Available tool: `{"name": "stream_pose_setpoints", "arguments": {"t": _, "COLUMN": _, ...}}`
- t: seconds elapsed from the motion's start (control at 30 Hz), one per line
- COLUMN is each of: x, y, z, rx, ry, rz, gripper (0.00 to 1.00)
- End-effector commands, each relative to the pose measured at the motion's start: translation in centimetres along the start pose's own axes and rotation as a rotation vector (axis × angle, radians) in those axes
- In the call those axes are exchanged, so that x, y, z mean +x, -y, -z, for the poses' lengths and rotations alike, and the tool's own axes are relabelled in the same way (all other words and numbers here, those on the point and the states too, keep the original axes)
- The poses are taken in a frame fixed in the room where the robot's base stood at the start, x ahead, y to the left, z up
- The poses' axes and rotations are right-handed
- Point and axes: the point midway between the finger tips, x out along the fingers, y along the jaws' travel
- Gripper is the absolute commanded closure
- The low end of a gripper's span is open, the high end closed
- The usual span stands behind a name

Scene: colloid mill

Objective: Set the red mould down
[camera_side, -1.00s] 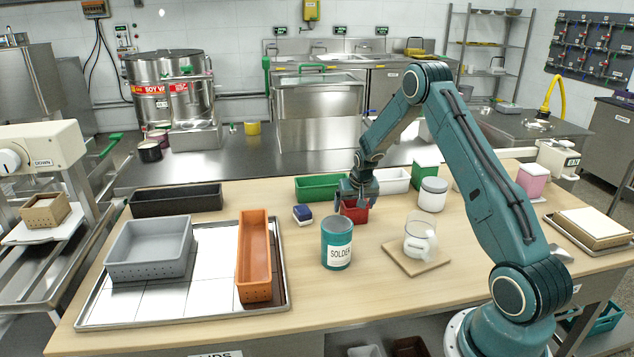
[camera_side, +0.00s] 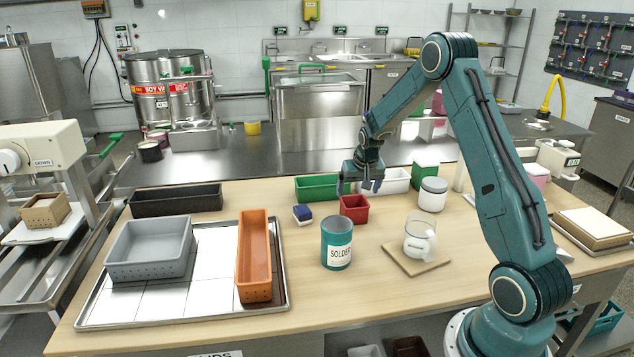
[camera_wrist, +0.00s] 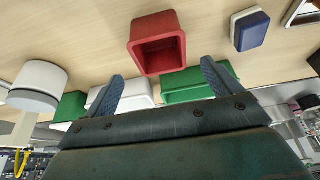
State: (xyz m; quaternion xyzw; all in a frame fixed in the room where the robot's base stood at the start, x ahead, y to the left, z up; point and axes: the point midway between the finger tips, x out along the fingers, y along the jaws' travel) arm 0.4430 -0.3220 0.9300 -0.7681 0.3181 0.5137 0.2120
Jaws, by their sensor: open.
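The red mould (camera_side: 354,208) is a small open-topped square box standing upright on the wooden table. In the wrist view the red mould (camera_wrist: 158,44) shows whole, with its hollow inside visible and nothing around it. My gripper (camera_side: 361,186) is above and just behind the mould, apart from it. In the wrist view my gripper (camera_wrist: 162,82) has its two fingers spread wide, empty, with the mould beyond the gap between them.
A blue and white block (camera_side: 302,213) is left of the mould, and a green box (camera_side: 318,187) and a white box (camera_side: 396,181) stand behind. The SOLDER can (camera_side: 337,243) and a clear jug (camera_side: 420,238) are in front. An orange mould (camera_side: 254,257) lies further left.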

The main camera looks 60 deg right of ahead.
Motion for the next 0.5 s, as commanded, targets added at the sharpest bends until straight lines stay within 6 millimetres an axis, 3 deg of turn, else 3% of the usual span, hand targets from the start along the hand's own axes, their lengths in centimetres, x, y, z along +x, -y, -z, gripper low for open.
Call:
{"name": "stream_pose_setpoints", "arguments": {"t": 0.2, "x": -2.8, "y": 0.0, "z": 0.0, "rx": 0.000, "ry": -0.001, "rz": 0.000, "gripper": 0.09}}
{"name": "stream_pose_setpoints", "arguments": {"t": 0.5, "x": -4.4, "y": 0.0, "z": 0.0, "rx": 0.000, "ry": 0.000, "rz": 0.000, "gripper": 0.09}}
